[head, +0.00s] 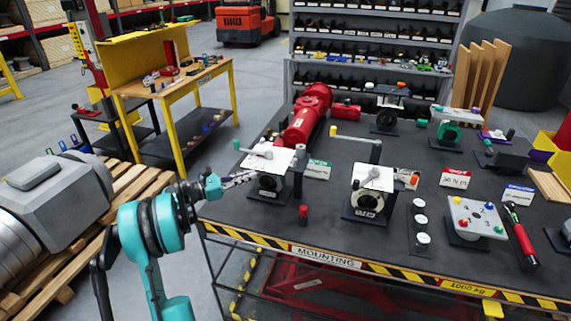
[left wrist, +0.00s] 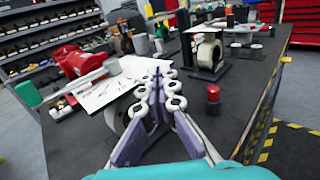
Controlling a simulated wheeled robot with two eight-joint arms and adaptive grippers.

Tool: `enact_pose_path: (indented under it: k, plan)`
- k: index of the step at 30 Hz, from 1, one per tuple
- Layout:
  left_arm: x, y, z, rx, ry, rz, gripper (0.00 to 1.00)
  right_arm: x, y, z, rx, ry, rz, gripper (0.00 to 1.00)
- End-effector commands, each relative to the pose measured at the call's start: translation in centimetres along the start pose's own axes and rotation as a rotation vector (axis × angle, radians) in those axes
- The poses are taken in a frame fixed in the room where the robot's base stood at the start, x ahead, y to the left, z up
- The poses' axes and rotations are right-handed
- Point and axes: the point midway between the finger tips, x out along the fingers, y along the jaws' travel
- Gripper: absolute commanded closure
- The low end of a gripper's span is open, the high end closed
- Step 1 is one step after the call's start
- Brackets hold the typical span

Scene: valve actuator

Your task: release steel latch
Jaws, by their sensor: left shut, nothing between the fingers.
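My left gripper (head: 250,177) is shut and empty, its fingertips at the left side of the nearest valve unit. In the left wrist view its purple fingers (left wrist: 158,90) meet in front of the unit's white top plate (left wrist: 100,92); I cannot tell whether they touch it. The plate (head: 272,158) sits on a dark stand and carries a grey lever with a green knob (head: 236,144); the knob also shows in the left wrist view (left wrist: 28,93). A small metal part lies on the plate, but I cannot make out which piece is the steel latch. My right gripper is out of view.
A second valve unit (head: 372,180) with a yellow-tipped lever stands to the right. A red-capped black cylinder (head: 303,214) stands near the table's front edge. A red actuator (head: 308,115) lies behind. A red-handled ratchet (head: 520,238) lies at the right.

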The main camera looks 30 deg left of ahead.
Motion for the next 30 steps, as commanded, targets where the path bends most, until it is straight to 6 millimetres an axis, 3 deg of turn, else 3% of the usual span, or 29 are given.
enact_pose_path:
  k: [8, 21, 30]
  plan:
    - [1.6, -0.1, -0.1, 0.001, 0.001, -0.003, 1.0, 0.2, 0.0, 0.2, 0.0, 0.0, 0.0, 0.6]
    - [10.5, -0.1, -0.2, 0.002, 0.001, -0.004, 1.0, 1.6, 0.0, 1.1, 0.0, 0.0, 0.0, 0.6]
    - [13.8, 0.0, -0.1, 0.002, 0.002, -0.001, 1.0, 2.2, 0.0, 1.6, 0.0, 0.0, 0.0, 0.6]
